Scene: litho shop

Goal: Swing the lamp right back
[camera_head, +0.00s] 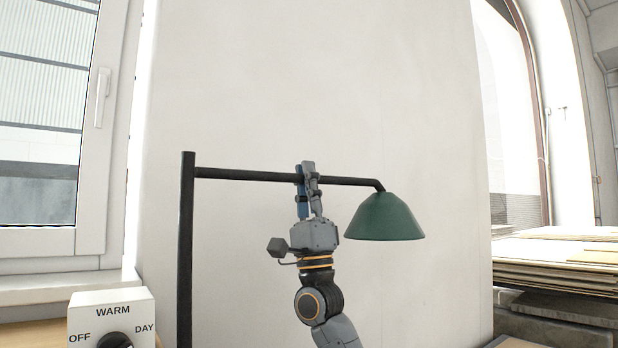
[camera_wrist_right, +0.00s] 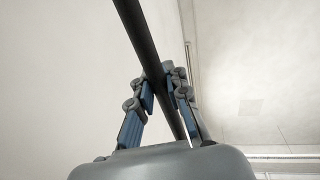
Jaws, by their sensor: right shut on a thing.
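The lamp has a dark upright post (camera_head: 186,250), a dark horizontal arm (camera_head: 245,175) reaching to the right, and a green shade (camera_head: 384,217) hanging at the arm's right end. My right gripper (camera_head: 308,178) comes up from below and is shut on the lamp arm, a little right of its middle. In the right wrist view the lamp arm (camera_wrist_right: 138,35) runs between the two fingers of my right gripper (camera_wrist_right: 160,85). My left gripper is not in view.
A white switch box (camera_head: 112,318) marked OFF, WARM and DAY, with a dark knob, stands at the lower left. A window (camera_head: 45,120) is at the left. Stacked boards (camera_head: 555,265) lie at the right. A plain pale wall (camera_head: 310,80) is behind the lamp.

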